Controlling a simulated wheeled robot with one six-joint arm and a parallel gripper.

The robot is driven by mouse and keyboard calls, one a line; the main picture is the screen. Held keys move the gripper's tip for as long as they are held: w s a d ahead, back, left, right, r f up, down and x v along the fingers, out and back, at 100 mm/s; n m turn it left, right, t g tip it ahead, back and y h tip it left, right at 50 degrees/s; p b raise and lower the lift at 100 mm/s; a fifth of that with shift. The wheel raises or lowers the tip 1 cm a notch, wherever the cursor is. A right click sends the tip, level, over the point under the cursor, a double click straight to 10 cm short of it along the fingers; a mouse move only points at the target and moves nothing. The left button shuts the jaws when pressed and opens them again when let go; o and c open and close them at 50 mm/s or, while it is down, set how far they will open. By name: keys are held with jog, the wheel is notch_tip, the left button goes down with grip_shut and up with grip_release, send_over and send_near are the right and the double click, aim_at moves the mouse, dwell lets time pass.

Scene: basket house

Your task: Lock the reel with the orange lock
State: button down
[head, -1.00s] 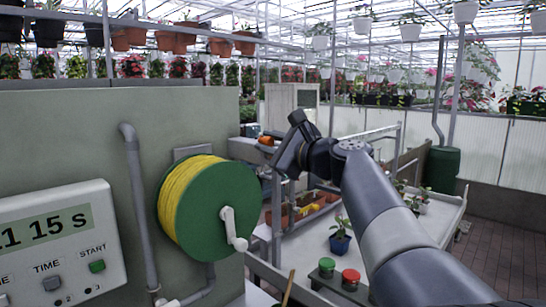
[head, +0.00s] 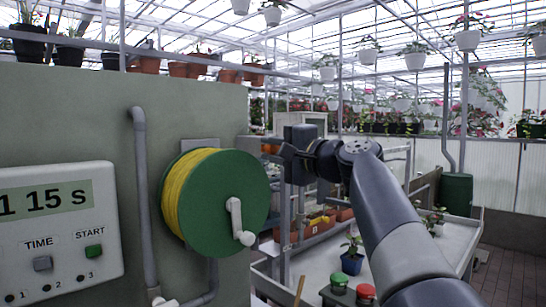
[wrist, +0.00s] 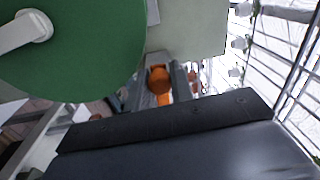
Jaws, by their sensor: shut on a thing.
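The reel is a green disc (head: 222,205) with yellow hose (head: 186,190) wound behind it and a white crank (head: 238,222), mounted on the grey-green wall. In the wrist view the green disc (wrist: 80,50) fills the upper left, with its white crank (wrist: 25,30). My gripper (head: 274,148) is just right of and beyond the reel's upper right edge, apart from it. In the wrist view it is shut on the orange lock (wrist: 160,80), which has a round part. The fingertips are small and partly hidden there.
A panel with TIME and START buttons (head: 60,235) and a grey pipe (head: 143,200) are left of the reel. A bench (head: 325,262) with a potted plant (head: 352,257) and green and red buttons (head: 366,291) stands right. Shelf posts rise behind my gripper.

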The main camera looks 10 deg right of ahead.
jog(key=shift+f+n, duration=0.3)
jog(key=shift+n, duration=0.2)
jog(key=c, duration=1.2)
grip_release()
jog(key=shift+c, duration=0.2)
jog(key=shift+s+d+b, duration=0.1)
jog(key=shift+b, duration=0.2)
jog(key=b+v, duration=0.1)
jog(key=v, duration=0.9)
jog(key=shift+s+b, duration=0.3)
jog(key=shift+d+r, duration=0.1)
jog(key=p+x, duration=0.1)
jog(key=x, duration=1)
jog(key=shift+p, duration=0.4)
jog(key=shift+d, duration=0.1)
jog(key=shift+s+d, duration=0.1)
